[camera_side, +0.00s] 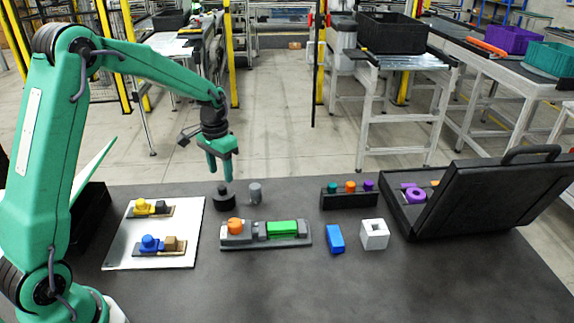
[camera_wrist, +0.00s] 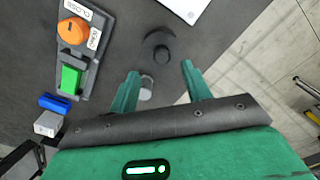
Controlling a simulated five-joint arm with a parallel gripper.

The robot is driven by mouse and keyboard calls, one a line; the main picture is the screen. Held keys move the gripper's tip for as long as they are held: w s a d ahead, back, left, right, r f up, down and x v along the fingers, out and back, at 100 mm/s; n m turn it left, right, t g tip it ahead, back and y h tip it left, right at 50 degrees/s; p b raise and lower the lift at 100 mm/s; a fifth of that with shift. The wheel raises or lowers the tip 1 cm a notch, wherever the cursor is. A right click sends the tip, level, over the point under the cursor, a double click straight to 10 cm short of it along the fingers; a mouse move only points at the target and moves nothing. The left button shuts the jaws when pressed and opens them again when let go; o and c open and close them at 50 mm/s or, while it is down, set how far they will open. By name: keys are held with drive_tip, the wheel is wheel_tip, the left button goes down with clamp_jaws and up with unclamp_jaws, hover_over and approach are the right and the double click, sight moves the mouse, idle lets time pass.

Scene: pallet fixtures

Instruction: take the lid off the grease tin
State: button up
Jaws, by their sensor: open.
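The grease tin (camera_side: 225,202) is a short, dark round tin on the dark table, with a lid (camera_side: 223,189) that has a small raised knob. In the wrist view the lid (camera_wrist: 158,42) shows from above, just beyond the fingertips, and appears seated on the tin. My gripper (camera_side: 220,176) points down above the tin, apart from it. In the wrist view my gripper (camera_wrist: 160,69) has its two green fingers spread, with nothing held between them.
A grey cylinder (camera_side: 255,193) stands close to the right of the tin. In front is a fixture with an orange knob and green block (camera_side: 282,229). A white plate (camera_side: 120,247) lies left; a black block with coloured pegs (camera_side: 349,198) and an open case (camera_side: 462,200) are right.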

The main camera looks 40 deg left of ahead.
sight(222, 187)
drive_tip(key=shift+f, duration=0.1)
drive_tip(key=shift+s+a+f, duration=0.1)
drive_tip(key=shift+a+f, duration=0.05)
drive_tip(key=shift+f, duration=2.4)
clamp_jaws()
